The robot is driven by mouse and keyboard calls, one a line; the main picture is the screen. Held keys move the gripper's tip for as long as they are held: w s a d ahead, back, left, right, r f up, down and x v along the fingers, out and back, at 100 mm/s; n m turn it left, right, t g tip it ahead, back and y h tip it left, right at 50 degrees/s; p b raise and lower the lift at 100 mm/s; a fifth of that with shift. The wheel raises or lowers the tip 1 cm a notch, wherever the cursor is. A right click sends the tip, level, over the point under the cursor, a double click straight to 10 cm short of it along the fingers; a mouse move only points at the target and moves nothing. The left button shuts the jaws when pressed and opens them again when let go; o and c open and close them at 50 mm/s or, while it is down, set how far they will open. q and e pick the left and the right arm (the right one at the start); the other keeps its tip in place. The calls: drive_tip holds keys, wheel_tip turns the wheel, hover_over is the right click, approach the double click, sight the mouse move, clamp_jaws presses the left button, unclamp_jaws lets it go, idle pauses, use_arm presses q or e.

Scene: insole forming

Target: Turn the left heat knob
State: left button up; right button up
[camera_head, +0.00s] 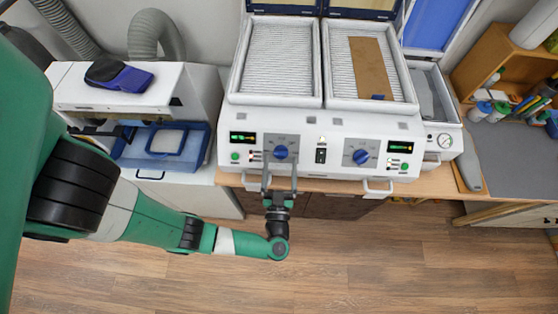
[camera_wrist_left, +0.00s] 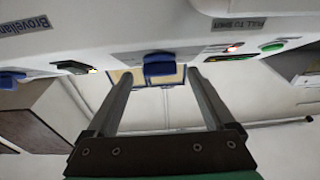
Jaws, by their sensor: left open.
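The left heat knob (camera_head: 280,152) is blue and round, on a grey dial plate on the front of the white heating machine (camera_head: 322,123). My left gripper (camera_head: 280,169) is open and empty, its fingers pointing at the panel just in front of and below this knob. In the left wrist view the knob (camera_wrist_left: 159,68) shows upside down between the two spread fingertips (camera_wrist_left: 159,76), with space on both sides. I see no contact. The right heat knob (camera_head: 361,156) is also blue and sits farther right. My right gripper is not in view.
Front handles (camera_head: 378,187) stick out below the panel, one close to my left gripper. A black switch (camera_head: 321,155) sits between the knobs. A brown insole sheet (camera_head: 370,68) lies on the right heating bed. A blue-trayed machine (camera_head: 165,140) stands left. The floor area in front is clear.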

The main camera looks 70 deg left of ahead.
use_arm(q)
drive_tip(key=b+v, duration=0.5)
drive_tip(key=v, duration=0.5)
drive_tip(key=shift+b, duration=0.3)
